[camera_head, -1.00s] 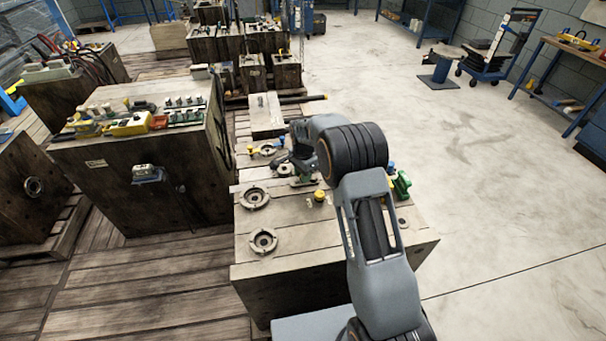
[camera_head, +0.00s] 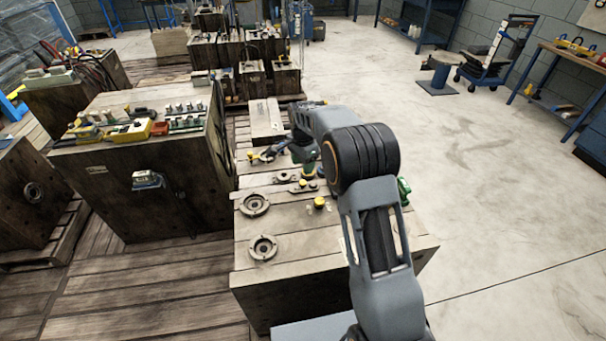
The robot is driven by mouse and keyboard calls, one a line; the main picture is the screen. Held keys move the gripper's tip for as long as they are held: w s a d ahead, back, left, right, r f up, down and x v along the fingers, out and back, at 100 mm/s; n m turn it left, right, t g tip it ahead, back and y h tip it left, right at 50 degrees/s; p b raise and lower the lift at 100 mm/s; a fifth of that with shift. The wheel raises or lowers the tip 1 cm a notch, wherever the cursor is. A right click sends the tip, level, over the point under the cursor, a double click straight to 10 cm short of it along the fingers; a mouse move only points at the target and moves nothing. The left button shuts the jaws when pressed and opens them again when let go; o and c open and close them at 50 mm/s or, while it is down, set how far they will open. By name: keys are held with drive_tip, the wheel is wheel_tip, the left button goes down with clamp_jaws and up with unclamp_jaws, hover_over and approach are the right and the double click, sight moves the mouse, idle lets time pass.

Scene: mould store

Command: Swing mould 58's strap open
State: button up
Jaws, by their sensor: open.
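The nearest mould (camera_head: 290,290) is a dark block with a pale wooden top, under my arm; no number is readable, so I cannot tell whether it is mould 58. A small grey bar with knobs (camera_head: 303,187), perhaps a strap, lies on its top. A yellow knob (camera_head: 320,203) stands just in front of the bar. My gripper (camera_head: 307,172) is small and partly covered by my forearm. It is open, above or just behind the bar; contact cannot be told.
Two round metal rings (camera_head: 263,247) lie on the top's left side. A yellow-ended fitting (camera_head: 252,156) sits farther back, and a green fitting (camera_head: 404,190) at right. A larger mould (camera_head: 130,195) with fittings stands left. The concrete floor (camera_head: 480,180) at right is clear.

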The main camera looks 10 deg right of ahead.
wheel_tip(320, 180, up, 6)
idle(0.4)
idle(0.4)
